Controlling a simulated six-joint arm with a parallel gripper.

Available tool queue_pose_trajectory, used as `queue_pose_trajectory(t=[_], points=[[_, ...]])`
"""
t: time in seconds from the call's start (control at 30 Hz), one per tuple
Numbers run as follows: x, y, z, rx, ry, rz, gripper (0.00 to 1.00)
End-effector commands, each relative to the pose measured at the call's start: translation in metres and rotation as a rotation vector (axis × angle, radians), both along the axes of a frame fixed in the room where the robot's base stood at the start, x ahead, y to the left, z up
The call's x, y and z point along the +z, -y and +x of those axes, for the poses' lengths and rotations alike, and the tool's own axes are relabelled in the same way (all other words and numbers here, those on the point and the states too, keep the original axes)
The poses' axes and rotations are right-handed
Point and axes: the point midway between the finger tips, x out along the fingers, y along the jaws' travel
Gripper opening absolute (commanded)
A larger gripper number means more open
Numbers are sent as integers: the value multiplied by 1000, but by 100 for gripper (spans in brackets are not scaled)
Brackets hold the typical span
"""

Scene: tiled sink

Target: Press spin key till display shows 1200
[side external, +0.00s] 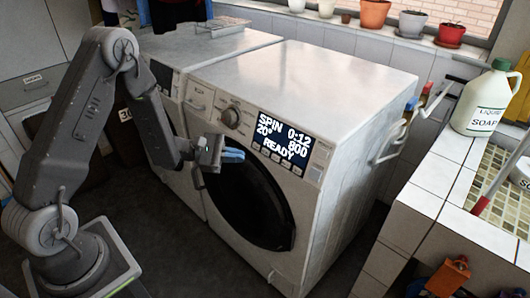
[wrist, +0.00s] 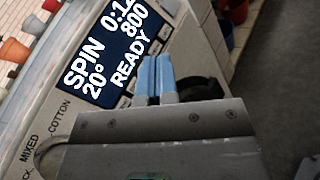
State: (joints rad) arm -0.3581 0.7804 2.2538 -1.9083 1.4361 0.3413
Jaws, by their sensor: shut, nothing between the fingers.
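The white washing machine (side external: 320,110) has a dark display (side external: 284,140) that reads SPIN, 0:12, 20°, 800 and READY. The display (wrist: 118,50) also shows in the wrist view, tilted, with its top line partly cut off. A row of small keys (side external: 276,160) sits under the display; I cannot read which one is the spin key. My gripper (side external: 238,155) has blue fingertips, shut and empty, in front of the machine, left of the keys and above the round door. In the wrist view the fingertips (wrist: 155,62) overlap the key row, hiding part of it; I cannot tell whether they touch.
A round knob (side external: 230,117) sits left of the display. The dark round door (side external: 250,205) is below. A second machine (side external: 190,48) stands to the left. A tiled counter (side external: 425,200) with a soap bottle (side external: 485,100) is at right. Floor in front is free.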

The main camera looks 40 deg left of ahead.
Motion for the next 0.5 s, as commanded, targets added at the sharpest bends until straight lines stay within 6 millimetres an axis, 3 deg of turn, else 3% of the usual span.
queue_pose_trajectory(t=[0.13,0.5], points=[[-16,-13,2,71,-16,-26,0],[-18,-15,3,85,-18,-29,0]])
